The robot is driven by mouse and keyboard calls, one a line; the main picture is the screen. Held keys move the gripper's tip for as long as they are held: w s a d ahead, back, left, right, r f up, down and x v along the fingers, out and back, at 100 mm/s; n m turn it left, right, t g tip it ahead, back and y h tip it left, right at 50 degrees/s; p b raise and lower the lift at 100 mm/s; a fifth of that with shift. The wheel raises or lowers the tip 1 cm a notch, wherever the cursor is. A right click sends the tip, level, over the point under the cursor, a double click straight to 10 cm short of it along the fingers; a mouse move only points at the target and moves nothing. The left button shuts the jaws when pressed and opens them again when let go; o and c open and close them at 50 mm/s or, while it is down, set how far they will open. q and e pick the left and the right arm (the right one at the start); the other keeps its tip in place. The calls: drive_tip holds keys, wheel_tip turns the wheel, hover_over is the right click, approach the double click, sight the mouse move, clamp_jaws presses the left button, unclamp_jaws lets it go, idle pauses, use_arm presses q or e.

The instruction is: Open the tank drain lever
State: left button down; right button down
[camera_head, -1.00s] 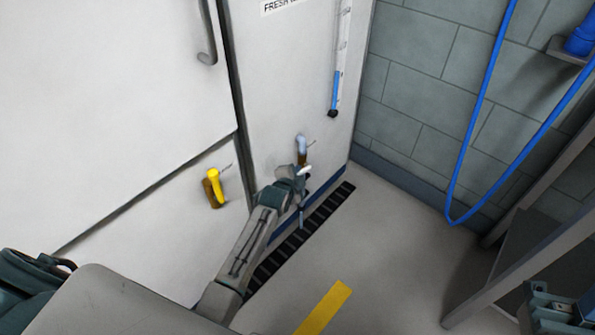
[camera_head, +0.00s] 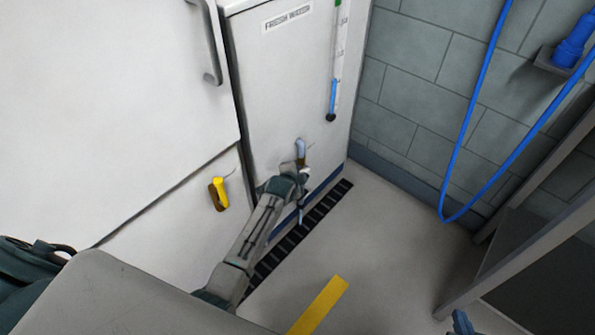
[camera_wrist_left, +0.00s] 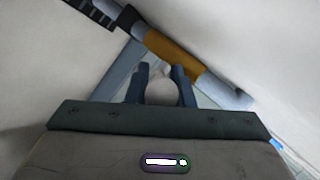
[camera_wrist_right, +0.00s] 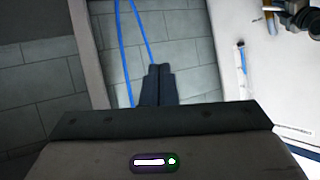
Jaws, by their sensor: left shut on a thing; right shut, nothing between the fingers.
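A drain valve with a grey-blue pipe (camera_head: 300,148) and a brass body (camera_wrist_left: 170,50) sits low on the front of the white tank (camera_head: 280,90) labelled FRESH WATER. My left gripper (camera_head: 303,178) is at this valve. In the left wrist view its fingers (camera_wrist_left: 161,78) are shut on the pale rounded lever (camera_wrist_left: 161,91), just beside the brass body. The lever is mostly hidden by the fingers, so its angle is hard to tell. My right gripper (camera_wrist_right: 158,70) is shut and empty, away from the valve; only a tip shows at the head view's lower edge.
A yellow handle (camera_head: 221,190) sits on the white panel to the left. A sight gauge (camera_head: 335,75) runs down the tank. A black floor grate (camera_head: 318,212) lies below the valve. A blue hose (camera_head: 468,140) hangs at right near a grey frame (camera_head: 520,230).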

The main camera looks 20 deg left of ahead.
use_arm(q)
drive_tip(key=shift+r, duration=0.3)
drive_tip(key=shift+w+d+r+g+p, duration=0.15)
drive_tip(key=shift+g+p, duration=0.45)
drive_tip(key=shift+p, duration=0.85)
drive_tip(key=shift+w+r+g+p, duration=0.15)
drive_tip(key=shift+g+p, duration=0.25)
drive_tip(key=shift+p, duration=0.6)
use_arm(e)
drive_tip(key=shift+s+d+r+n+g+h, duration=0.1)
drive_tip(key=shift+s+d+n+g+h, duration=0.25)
drive_tip(key=shift+s+g, duration=0.6)
drive_tip(key=shift+s+d+r+n+g+h, duration=0.1)
drive_tip(key=shift+s+d+g, duration=0.3)
drive_tip(key=shift+s+g, duration=0.55)
drive_tip(key=shift+s+d+n+g+h, duration=0.15)
drive_tip(key=shift+s+d+g+h, duration=0.2)
drive_tip(key=shift+s+g, duration=0.6)
drive_tip(key=shift+w+d+g, duration=0.1)
drive_tip(key=shift+w+g, duration=0.1)
drive_tip(key=shift+g, duration=0.15)
use_arm(q)
drive_tip(key=c, duration=1.4)
unclamp_jaws()
